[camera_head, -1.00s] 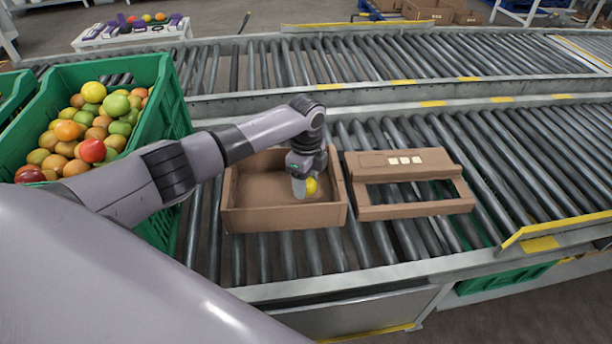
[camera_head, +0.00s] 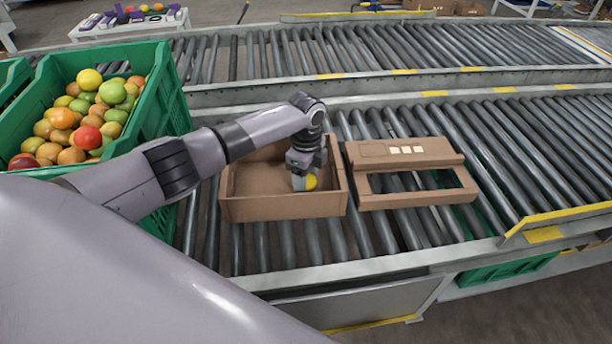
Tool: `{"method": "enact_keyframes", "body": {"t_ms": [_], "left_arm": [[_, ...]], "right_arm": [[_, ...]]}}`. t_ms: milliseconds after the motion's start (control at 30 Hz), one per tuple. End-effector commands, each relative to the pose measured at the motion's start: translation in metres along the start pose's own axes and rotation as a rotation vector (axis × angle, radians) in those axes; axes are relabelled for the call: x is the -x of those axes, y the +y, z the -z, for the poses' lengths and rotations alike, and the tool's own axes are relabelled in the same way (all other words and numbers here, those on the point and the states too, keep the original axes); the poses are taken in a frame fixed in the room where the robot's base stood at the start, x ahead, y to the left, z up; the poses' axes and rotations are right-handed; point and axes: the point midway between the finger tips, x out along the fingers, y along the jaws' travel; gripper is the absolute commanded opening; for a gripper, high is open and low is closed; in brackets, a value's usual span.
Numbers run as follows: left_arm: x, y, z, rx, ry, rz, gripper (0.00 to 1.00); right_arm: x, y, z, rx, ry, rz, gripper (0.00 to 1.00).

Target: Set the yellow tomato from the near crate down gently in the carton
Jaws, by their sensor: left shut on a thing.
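The yellow tomato (camera_head: 311,182) is in my left gripper (camera_head: 304,183), which is shut on it. Gripper and tomato are low inside the open brown carton (camera_head: 282,207), near its right wall. The fingers hide part of the tomato, and I cannot tell whether it touches the carton floor. The rest of the carton looks empty. The near green crate (camera_head: 155,115) at the left is full of red, orange, green and yellow tomatoes. My right gripper is not in view.
A brown cardboard piece with a window (camera_head: 412,172) lies on the roller conveyor (camera_head: 500,150) just right of the carton. A second conveyor (camera_head: 300,55) runs behind. A white table (camera_head: 130,25) with small items stands at the far left.

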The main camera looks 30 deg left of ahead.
Motion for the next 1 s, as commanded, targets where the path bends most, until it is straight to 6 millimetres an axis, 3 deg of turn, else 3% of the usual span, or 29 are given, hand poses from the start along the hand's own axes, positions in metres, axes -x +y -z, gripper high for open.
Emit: {"method": "enact_keyframes", "body": {"t_ms": [733,767,833,1000], "left_arm": [[-0.012,0.000,0.000,0.000,0.001,0.000,0.39],[-0.011,0.000,0.000,0.000,0.001,0.000,0.63],[-0.011,0.000,0.000,0.000,0.000,0.000,0.83],[-0.011,0.000,0.000,0.000,0.000,0.000,0.83]], "right_arm": [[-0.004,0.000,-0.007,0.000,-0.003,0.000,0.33],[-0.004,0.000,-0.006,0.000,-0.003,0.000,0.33],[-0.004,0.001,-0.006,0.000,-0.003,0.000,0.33],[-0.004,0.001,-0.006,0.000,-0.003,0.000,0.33]]}}
